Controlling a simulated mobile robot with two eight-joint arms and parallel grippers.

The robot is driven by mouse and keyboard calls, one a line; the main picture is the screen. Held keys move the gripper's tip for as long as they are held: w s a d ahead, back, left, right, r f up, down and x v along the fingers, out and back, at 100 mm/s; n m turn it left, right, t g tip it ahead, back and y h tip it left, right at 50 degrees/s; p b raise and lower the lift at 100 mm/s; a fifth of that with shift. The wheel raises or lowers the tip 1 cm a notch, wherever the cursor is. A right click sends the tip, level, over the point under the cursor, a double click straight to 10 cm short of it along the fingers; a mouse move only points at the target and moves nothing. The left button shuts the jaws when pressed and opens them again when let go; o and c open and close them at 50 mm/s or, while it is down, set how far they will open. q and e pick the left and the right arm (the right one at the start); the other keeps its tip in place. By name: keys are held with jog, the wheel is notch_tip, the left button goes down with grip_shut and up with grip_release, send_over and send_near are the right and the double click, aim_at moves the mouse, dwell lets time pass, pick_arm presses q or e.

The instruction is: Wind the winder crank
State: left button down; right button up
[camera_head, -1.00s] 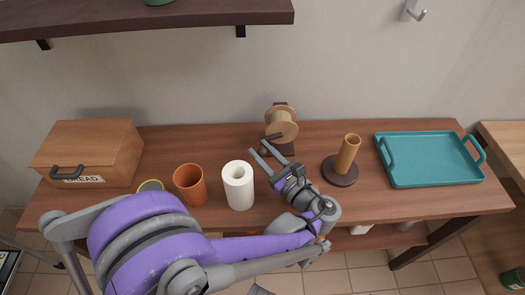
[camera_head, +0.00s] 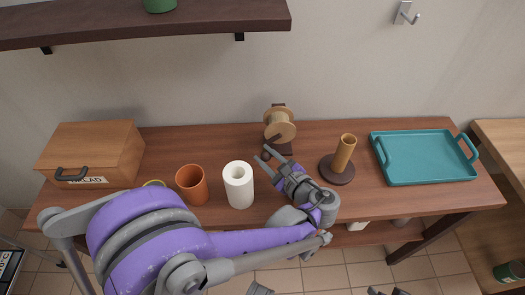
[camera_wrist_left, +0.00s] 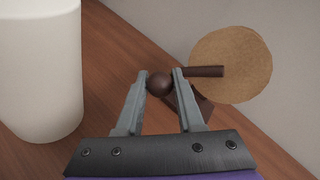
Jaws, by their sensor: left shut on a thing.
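The winder (camera_head: 281,124) stands at the back middle of the table, with a pale wooden spool on a dark stand. Its dark crank ends in a round knob (camera_wrist_left: 159,84), seen in the left wrist view in front of the spool's round end (camera_wrist_left: 240,65). My left gripper (camera_head: 268,153) reaches in from the front. Its fingertips (camera_wrist_left: 161,78) are shut on the crank knob, one on each side. The crank arm (camera_wrist_left: 205,72) points right from there, across the spool's face.
A white paper roll (camera_head: 238,186) and an orange cup (camera_head: 191,186) stand left of my gripper. A brown upright holder (camera_head: 343,155) and a teal tray (camera_head: 427,178) are to the right. A wooden bread box (camera_head: 97,150) is at the far left.

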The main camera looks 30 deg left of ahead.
pick_arm(q)
jog(key=shift+w+d+f+n+h+p, duration=0.25)
jog(key=shift+d+n+h+p, duration=0.15)
jog(key=shift+n+h, duration=0.2)
jog(key=shift+w+d+f+n+h+p, duration=0.1)
jog(key=shift+d+f+n+h+p, duration=0.2)
jog(key=shift+n+h, duration=0.25)
jog(key=d+n+h+p, duration=0.1)
jog(key=w+n+t+h, duration=0.1)
jog(key=h, duration=0.1)
jog(key=shift+w+d+f+n+p, duration=0.1)
jog(key=shift+d+f+n+p, duration=0.2)
jog(key=shift+d+n+p, duration=0.1)
jog(key=shift+w+d+n+t+h+p, duration=0.35)
jog(key=shift+d+n+h, duration=0.1)
jog(key=shift+n+h, duration=0.2)
jog(key=shift+w+d+n+t+h+p, duration=0.25)
jog(key=shift+d+n+t+h, duration=0.1)
jog(key=shift+d+n+h, duration=0.2)
jog(key=shift+w+d+r+n+t+h+p, duration=0.15)
jog(key=shift+w+d+r+n+t+h, duration=0.1)
jog(key=shift+d+n+t+h, duration=0.25)
jog(key=shift+w+d+r+n+t+h+p, duration=0.2)
jog(key=shift+n+t+h, duration=0.1)
jog(key=shift+n+h, duration=0.25)
jog(key=c, duration=0.8)
grip_release()
